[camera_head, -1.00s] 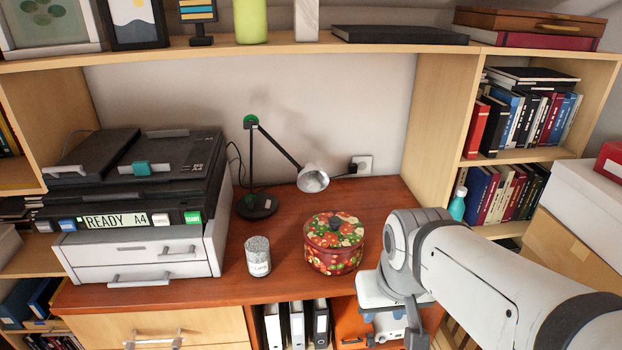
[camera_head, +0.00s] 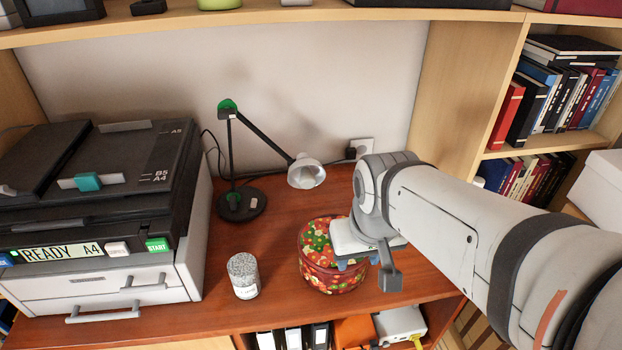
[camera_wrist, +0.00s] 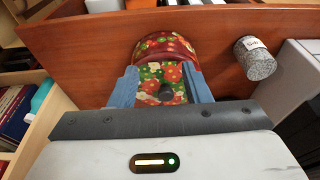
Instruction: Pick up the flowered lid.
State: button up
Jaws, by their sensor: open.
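The flowered lid (camera_head: 314,236), red with green, yellow and white blossoms, sits on a round flowered tin (camera_head: 322,279) on the desk. In the wrist view the lid (camera_wrist: 150,76) shows between my two blue fingers, with its dark knob (camera_wrist: 166,92) close to the palm side. My gripper (camera_head: 350,264) is open over the right part of the lid and hides the knob in the head view. My gripper in the wrist view (camera_wrist: 161,72) holds nothing. I cannot tell whether the fingers touch the lid.
A speckled jar (camera_head: 243,276) stands left of the tin. A desk lamp (camera_head: 306,173) reaches over the desk behind it. A printer (camera_head: 100,230) fills the left side, and a bookcase (camera_head: 455,95) stands at right. Bare desk (camera_head: 275,225) lies between lamp and tin.

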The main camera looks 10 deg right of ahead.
jog(key=shift+o, duration=1.3)
jog(key=w+n+g+b, duration=0.1)
jog(key=w+n, duration=0.1)
jog(key=w, duration=0.2)
jog(key=w+n+b, duration=0.1)
jog(key=w+n, duration=0.2)
jog(key=w, duration=0.2)
jog(key=w+n+g+b, duration=0.1)
jog(key=w+n+b, duration=0.1)
jog(key=w+n, duration=0.1)
jog(key=shift+w+a+g, duration=0.3)
jog(key=shift+w, duration=0.4)
jog(key=shift+w+f+n, duration=0.15)
jog(key=shift+w+n, duration=0.1)
jog(key=shift+n, duration=0.05)
notch_tip(320, 180, down, 7)
jog(key=shift+d+f, duration=0.15)
jog(key=shift+c, duration=0.6)
jog(key=c, duration=1)
jog(key=shift+o, duration=0.2)
